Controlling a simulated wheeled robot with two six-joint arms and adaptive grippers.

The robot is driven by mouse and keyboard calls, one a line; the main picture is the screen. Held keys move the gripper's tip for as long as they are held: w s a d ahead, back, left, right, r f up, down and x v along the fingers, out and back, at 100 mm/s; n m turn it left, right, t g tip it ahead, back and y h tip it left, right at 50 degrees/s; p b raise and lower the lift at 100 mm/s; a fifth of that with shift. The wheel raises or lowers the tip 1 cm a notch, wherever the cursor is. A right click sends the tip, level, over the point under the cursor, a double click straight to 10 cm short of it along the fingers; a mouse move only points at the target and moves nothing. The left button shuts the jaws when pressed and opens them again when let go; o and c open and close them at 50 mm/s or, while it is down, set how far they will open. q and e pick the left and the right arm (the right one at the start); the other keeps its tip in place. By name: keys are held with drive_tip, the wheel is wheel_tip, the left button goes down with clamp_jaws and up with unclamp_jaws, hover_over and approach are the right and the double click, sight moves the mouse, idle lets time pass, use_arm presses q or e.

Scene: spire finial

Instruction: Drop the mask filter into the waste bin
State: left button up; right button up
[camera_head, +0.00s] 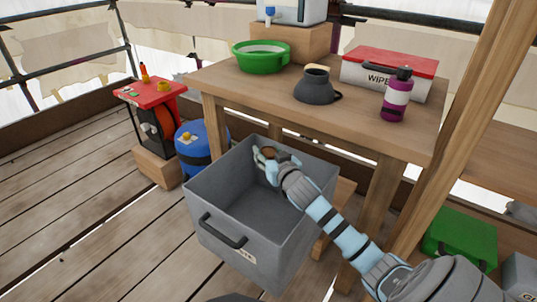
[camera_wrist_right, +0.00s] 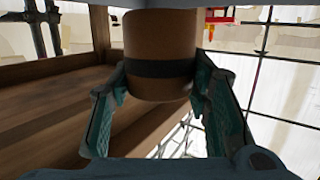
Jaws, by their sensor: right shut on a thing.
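The mask filter is a brown cylinder with a dark band (camera_wrist_right: 160,45), held between the fingers of my right gripper (camera_wrist_right: 155,100) in the right wrist view. In the head view the right gripper (camera_head: 268,160) is over the inside of the grey waste bin (camera_head: 215,222), towards its far side. Only a small brown part of the filter (camera_head: 269,152) shows there. The bin is open at the top, with a dark handle and a label on its front. My left gripper is not in view.
A wooden table (camera_head: 225,82) stands behind the bin, bearing a green basin (camera_head: 262,62), a dark pot-like thing (camera_head: 316,90), a purple bottle (camera_head: 396,98) and a wipes box (camera_head: 375,75). A blue tank (camera_head: 197,150) stands behind left. Plank floor is free at left.

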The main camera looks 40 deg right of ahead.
drive_tip(key=o, duration=1.2)
drive_tip(key=shift+o, duration=0.2)
drive_tip(key=v, duration=1.2)
